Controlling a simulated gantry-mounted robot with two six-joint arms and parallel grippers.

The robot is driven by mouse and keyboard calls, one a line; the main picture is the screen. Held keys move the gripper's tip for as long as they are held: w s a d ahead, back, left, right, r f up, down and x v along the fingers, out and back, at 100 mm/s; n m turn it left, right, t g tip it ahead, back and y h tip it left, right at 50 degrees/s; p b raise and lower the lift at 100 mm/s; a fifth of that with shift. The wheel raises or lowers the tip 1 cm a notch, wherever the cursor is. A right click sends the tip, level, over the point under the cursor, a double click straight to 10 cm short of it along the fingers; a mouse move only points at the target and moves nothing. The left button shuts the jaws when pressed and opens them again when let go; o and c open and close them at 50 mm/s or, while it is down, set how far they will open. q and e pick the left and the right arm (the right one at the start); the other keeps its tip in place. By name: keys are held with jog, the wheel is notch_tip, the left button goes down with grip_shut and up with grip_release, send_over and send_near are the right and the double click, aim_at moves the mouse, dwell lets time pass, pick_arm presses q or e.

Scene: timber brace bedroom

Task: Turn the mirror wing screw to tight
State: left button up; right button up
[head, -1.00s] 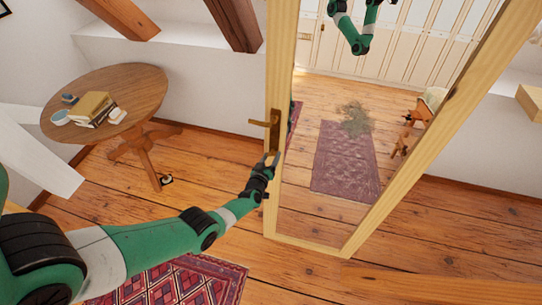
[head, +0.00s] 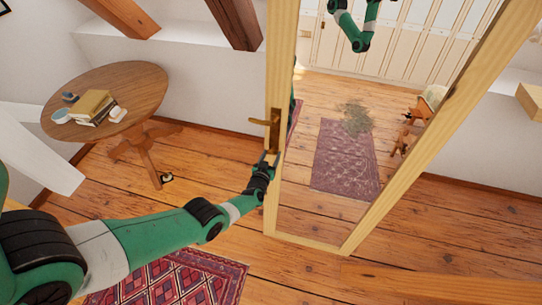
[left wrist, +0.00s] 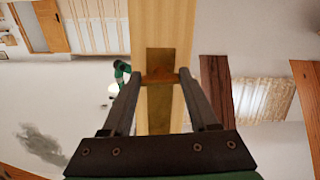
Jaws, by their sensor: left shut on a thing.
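The mirror (head: 345,165) stands upright in a pale timber frame (head: 281,60). On its left post is the brass wing screw (head: 263,121), with its lever pointing left from a brass plate. My left gripper (head: 268,157) is at the post, close below the lever in the head view. In the left wrist view, the gripper (left wrist: 162,77) has its fingers on either side of a brass-brown piece, with the brass plate (left wrist: 160,60) just beyond. It is shut on this piece, which I take to be the wing screw. The exact contact is small and unclear. My right gripper is not in view.
A round wooden table (head: 140,85) with books (head: 93,107) stands at the left. A patterned rug (head: 175,280) lies in front on the plank floor. My green arm also shows reflected in the mirror. Bare floor lies between table and mirror.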

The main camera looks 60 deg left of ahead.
pick_arm(q)
jog(key=o, duration=1.4)
jog(key=p+v, duration=0.8)
jog(key=v, duration=0.3)
jog(key=shift+s+d+p, duration=0.15)
jog(key=shift+d+p, duration=0.1)
jog(key=shift+p, duration=0.15)
